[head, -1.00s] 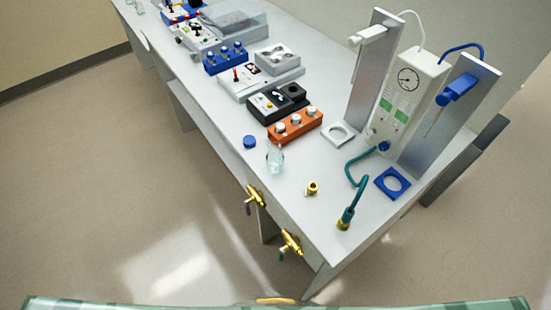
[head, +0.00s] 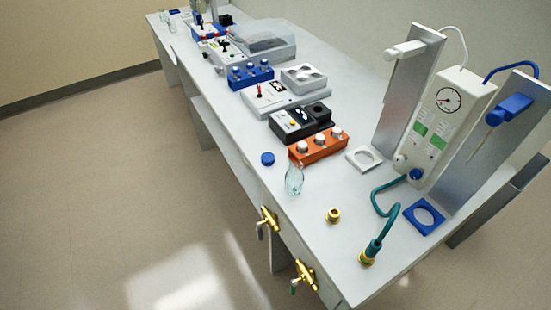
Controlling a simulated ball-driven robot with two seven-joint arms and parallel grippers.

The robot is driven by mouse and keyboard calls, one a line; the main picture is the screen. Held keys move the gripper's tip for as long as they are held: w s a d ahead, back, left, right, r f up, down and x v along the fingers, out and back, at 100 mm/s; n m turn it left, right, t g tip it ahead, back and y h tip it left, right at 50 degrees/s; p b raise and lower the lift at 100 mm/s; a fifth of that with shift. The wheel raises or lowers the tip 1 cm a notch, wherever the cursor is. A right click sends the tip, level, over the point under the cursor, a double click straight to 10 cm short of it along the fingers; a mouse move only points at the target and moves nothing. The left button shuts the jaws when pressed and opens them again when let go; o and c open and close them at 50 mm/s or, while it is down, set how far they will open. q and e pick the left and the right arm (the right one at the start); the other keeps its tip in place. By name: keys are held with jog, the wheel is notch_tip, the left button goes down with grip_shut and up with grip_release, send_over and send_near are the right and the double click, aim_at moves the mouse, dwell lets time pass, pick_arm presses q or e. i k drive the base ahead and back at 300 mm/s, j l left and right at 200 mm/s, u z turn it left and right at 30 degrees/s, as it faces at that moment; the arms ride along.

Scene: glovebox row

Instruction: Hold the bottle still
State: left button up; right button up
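A clear glass bottle (head: 294,180) stands upright and uncapped near the front edge of the white bench, in the head view. A blue cap (head: 267,159) lies on the bench just behind and left of it, apart from the bottle. Neither of my grippers shows in the head view, and nothing touches the bottle.
Behind the bottle is an orange block (head: 318,147) with white-topped parts. To its right are a brass fitting (head: 333,215), a green hose (head: 378,243), a blue ring holder (head: 424,216) and a gauge unit (head: 447,110). Brass taps (head: 269,220) stick out from the bench front.

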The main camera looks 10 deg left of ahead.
aim_at(294, 181)
jog(key=j+z, duration=0.1)
jog(key=z, duration=0.3)
jog(key=i+j+z, duration=0.1)
jog(key=z, duration=0.25)
jog(key=j+z, duration=0.25)
jog(key=z, duration=0.15)
jog(key=j+z, duration=0.25)
jog(key=j, duration=0.65)
jog(key=j+z, duration=0.25)
jog(key=j, duration=0.65)
jog(key=k, duration=0.05)
